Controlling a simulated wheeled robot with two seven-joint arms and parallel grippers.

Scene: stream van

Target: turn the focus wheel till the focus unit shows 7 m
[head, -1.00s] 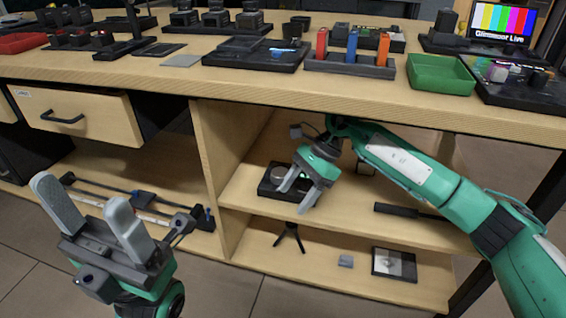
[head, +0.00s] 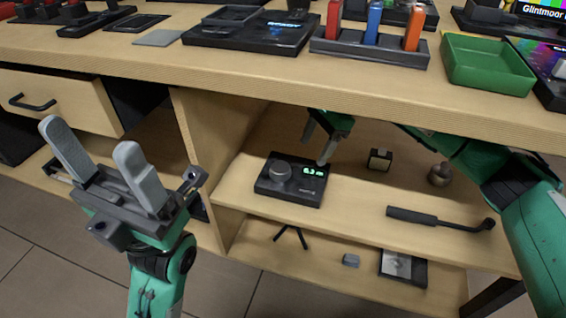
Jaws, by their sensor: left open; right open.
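The focus unit (head: 306,190) is a black box on the middle shelf under the counter. Its round grey focus wheel (head: 280,171) is on the left of its top. Its green display (head: 313,171) is to the right of the wheel and seems to read 6.3 m or 0.3 m; the first digit is hard to tell. My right gripper (head: 313,152) is open and empty, behind and above the display, apart from the wheel; the counter edge hides part of its wrist. My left gripper (head: 87,135) is open and empty, pointing up in front of the drawer.
A black handle-like bar (head: 430,217), a small dark cube (head: 379,159) and a round metal piece (head: 440,175) share the shelf. The counter edge (head: 330,102) overhangs it. A vertical panel (head: 205,140) bounds it on the left.

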